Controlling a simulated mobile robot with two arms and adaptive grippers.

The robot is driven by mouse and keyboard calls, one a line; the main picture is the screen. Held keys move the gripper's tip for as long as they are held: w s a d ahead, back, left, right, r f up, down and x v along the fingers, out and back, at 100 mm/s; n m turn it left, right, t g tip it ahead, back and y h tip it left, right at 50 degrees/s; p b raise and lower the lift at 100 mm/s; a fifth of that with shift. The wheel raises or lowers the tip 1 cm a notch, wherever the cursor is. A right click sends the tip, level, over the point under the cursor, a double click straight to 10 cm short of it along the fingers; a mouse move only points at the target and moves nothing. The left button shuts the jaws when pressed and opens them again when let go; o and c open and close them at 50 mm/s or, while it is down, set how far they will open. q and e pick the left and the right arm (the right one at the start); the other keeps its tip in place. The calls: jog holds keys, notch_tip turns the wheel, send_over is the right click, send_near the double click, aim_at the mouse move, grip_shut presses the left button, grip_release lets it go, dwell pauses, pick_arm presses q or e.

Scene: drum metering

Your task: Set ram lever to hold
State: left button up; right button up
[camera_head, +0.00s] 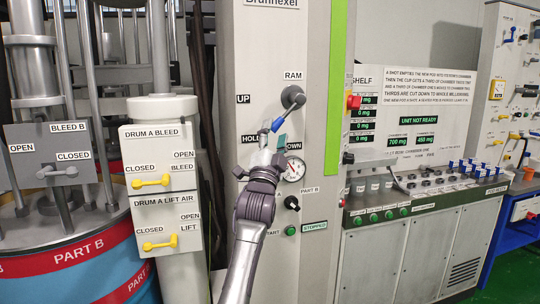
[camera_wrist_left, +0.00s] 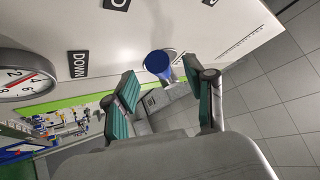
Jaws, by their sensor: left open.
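The ram lever (camera_head: 277,124) is on the grey column below the RAM label. Its dark round pivot (camera_head: 292,97) is at the upper right, and its blue end points down and left, above the gap between the HOLD label (camera_head: 250,138) and the DOWN label (camera_head: 295,146). My left gripper (camera_head: 273,139) is open just below the blue end. In the left wrist view the blue knob (camera_wrist_left: 157,62) shows between and beyond the green-padded fingers (camera_wrist_left: 160,95), with no clear contact. The DOWN label (camera_wrist_left: 79,64) is left of it. My right gripper is not in view.
A pressure gauge (camera_head: 292,169) sits right beside my left gripper. A black knob (camera_head: 292,203) and a green button (camera_head: 291,230) are lower on the column. Yellow-handled valve panels (camera_head: 160,158) stand to the left, and a control bench (camera_head: 410,196) to the right.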

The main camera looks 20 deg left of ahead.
pick_arm(q)
jog(key=v, duration=0.8)
jog(key=shift+s, duration=0.25)
jog(key=shift+f, duration=0.1)
